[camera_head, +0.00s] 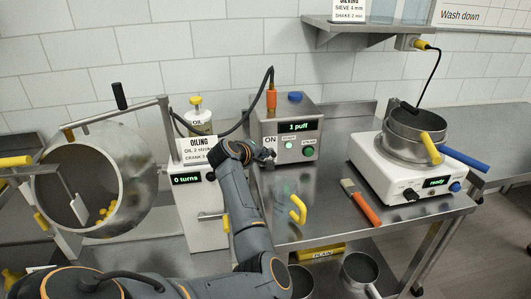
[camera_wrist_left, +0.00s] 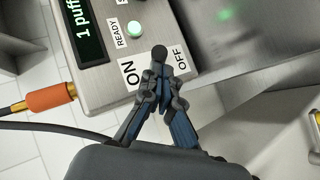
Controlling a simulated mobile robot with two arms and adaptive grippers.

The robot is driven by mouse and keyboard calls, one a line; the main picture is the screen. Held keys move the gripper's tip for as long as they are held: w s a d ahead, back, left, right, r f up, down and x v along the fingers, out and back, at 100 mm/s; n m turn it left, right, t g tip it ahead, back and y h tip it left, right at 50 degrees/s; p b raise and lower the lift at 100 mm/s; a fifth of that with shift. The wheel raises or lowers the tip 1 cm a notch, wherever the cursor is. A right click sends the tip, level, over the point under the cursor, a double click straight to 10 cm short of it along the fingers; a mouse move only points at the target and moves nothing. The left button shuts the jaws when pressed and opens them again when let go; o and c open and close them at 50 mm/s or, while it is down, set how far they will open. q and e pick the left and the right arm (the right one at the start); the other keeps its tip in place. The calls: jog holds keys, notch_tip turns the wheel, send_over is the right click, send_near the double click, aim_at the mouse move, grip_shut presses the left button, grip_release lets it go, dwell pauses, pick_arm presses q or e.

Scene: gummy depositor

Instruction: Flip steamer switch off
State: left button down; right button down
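The steamer (camera_head: 285,128) is a grey metal box at the middle of the head view, with a "1 puff" display and a lit green light. In the left wrist view, its black round-tipped switch (camera_wrist_left: 159,52) stands between the ON label (camera_wrist_left: 130,75) and the OFF label (camera_wrist_left: 182,61). My left gripper (camera_head: 264,158) is at the lower left of the steamer front. In the left wrist view its fingers (camera_wrist_left: 161,78) are drawn together right at the switch, partly hiding its stem. I cannot tell whether they grip it or which way it leans. My right gripper is not in view.
An oiling drum (camera_head: 110,190) and a white oiling unit (camera_head: 203,212) stand to the left. A white sieve base (camera_head: 400,180) with a metal sieve (camera_head: 413,132) is to the right. A brush (camera_head: 362,207) lies on the metal table (camera_head: 322,205). An orange plug and black cable join the steamer.

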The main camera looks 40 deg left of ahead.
pick_arm(q)
jog(key=shift+s+d+f+m+t, duration=0.1)
jog(key=shift+d+f+m+t, duration=0.1)
jog(key=shift+f, duration=0.35)
jog(key=shift+d+f+m+t, duration=0.1)
jog(key=shift+f+t, duration=0.1)
jog(key=shift+f, duration=0.35)
jog(key=shift+r, duration=0.15)
jog(key=shift+r+p, duration=0.7)
jog(key=shift+p, duration=0.3)
